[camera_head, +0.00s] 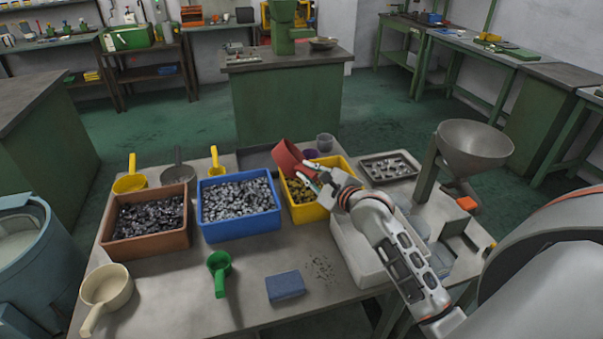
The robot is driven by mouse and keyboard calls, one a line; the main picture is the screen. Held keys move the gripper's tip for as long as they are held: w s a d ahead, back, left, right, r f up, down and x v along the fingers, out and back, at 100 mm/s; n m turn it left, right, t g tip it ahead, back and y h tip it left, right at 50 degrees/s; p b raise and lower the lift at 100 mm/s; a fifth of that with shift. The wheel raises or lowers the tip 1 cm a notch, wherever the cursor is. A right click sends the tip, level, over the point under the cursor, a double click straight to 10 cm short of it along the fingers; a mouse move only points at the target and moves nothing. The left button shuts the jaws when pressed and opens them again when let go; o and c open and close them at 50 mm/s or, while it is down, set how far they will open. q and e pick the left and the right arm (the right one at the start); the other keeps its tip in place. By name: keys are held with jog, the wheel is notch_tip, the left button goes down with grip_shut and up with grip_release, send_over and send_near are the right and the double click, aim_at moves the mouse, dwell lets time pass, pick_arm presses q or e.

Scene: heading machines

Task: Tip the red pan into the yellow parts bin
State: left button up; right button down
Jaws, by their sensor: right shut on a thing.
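The red pan (287,157) is tilted above the left part of the yellow parts bin (317,211). My right gripper (313,181) is shut on the red pan and hangs over the bin. The pan's inside is turned away, so I cannot tell what it holds. The yellow bin stands on the table and contains brass-coloured parts (301,192). My gripper and arm hide the bin's right part. My left gripper does not show.
A blue bin (239,228) and a brown bin (148,243) of grey parts stand left of the yellow bin. Yellow, grey, green and cream scoops lie around them. A metal funnel (473,145) stands at the right. A blue block (285,286) lies in front.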

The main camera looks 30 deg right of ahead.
jog(key=shift+s+d+f+m+t+y, duration=0.1)
jog(key=shift+d+f+m+t+y, duration=0.1)
jog(key=shift+d+m, duration=0.25)
jog(key=shift+s+d+f+m+t+y, duration=0.1)
jog(key=shift+d+m+t, duration=0.1)
jog(key=shift+m, duration=0.35)
jog(key=d+f+m+b, duration=0.1)
jog(key=b, duration=0.1)
jog(key=d+f+m+t+b, duration=0.1)
jog(key=m, duration=0.1)
jog(key=shift+s+b, duration=0.3)
jog(key=shift+b, duration=0.05)
jog(key=shift+m+t+y, duration=0.3)
jog(key=shift+m, duration=0.1)
jog(key=shift+d+b, duration=0.2)
jog(key=shift+b, duration=0.25)
jog(key=shift+m, duration=0.3)
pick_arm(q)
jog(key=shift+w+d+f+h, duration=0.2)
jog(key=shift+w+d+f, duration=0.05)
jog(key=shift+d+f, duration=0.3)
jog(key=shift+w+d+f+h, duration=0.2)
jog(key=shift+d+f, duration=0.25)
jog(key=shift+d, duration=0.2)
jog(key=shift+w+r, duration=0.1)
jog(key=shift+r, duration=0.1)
